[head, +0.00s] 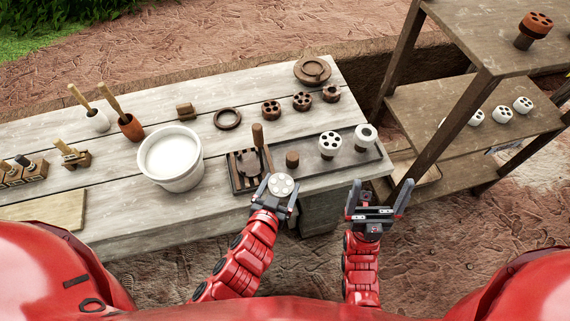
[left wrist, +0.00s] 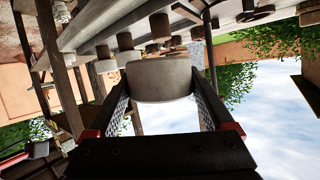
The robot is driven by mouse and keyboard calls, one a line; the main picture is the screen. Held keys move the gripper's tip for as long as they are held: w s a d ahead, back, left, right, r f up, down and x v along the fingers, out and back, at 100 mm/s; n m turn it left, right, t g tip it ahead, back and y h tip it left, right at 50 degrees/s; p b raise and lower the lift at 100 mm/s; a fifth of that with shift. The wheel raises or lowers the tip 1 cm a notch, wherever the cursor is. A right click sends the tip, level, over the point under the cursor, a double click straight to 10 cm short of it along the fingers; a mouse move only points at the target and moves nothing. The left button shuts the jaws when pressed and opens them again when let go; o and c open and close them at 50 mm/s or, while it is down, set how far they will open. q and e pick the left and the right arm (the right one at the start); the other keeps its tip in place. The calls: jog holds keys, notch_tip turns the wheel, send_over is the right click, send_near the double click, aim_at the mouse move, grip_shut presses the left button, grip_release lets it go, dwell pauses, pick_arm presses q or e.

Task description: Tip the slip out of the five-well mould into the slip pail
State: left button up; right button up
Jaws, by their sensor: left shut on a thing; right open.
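My left gripper (head: 276,196) is shut on the five-well mould (head: 282,186), a small pale cylinder with round wells in its top. The wells look filled with white slip. The mould is held with its wells facing up, just in front of the table's front edge. In the left wrist view the mould (left wrist: 160,80) sits between both fingers, its pale side showing. The slip pail (head: 173,184), a white bucket with white liquid in it, stands on the table left of the mould, apart from it. My right gripper (head: 377,201) is open and empty, right of the left one.
A dark slatted rack (head: 236,177) with a wooden-handled tool is just behind the mould. A grey tray (head: 362,167) holds white moulds and a brown plug. Brown moulds and a ring (head: 228,118) lie farther back. Brushes and stamps stand left. Shelves (head: 440,105) rise at right.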

aim_at(279, 188)
pick_arm(q)
jog(key=shift+s+a+r, duration=0.1)
jog(key=shift+s, duration=0.35)
jog(key=shift+s+r+p, duration=0.2)
jog(key=shift+r+p, duration=0.2)
jog(key=shift+p, duration=0.25)
jog(key=shift+r+p, duration=2.05)
jog(key=shift+f, duration=0.1)
